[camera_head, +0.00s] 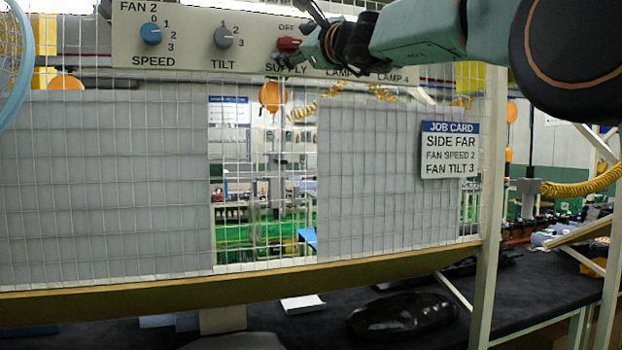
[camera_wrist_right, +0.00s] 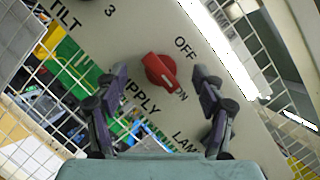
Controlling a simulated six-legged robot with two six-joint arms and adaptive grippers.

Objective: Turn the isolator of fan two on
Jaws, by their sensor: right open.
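The fan two panel (camera_head: 210,50) hangs at the top of the mesh. Its red supply isolator knob (camera_head: 289,43) has OFF printed above it. In the right wrist view the red knob (camera_wrist_right: 160,72) sits between OFF and ON marks; its raised bar lies in line with ON. My right gripper (camera_head: 303,40) comes in from the right at the knob. In the wrist view the right gripper (camera_wrist_right: 162,85) is open, with one finger on each side of the knob and visible gaps to it. My left gripper is not in view.
A blue speed knob (camera_head: 150,33) and a grey tilt knob (camera_head: 223,37) sit left on the panel. Grey boards (camera_head: 100,180) cover parts of the wire mesh, and a job card (camera_head: 450,150) hangs at right. A blue ring (camera_head: 15,70) shows at the left edge.

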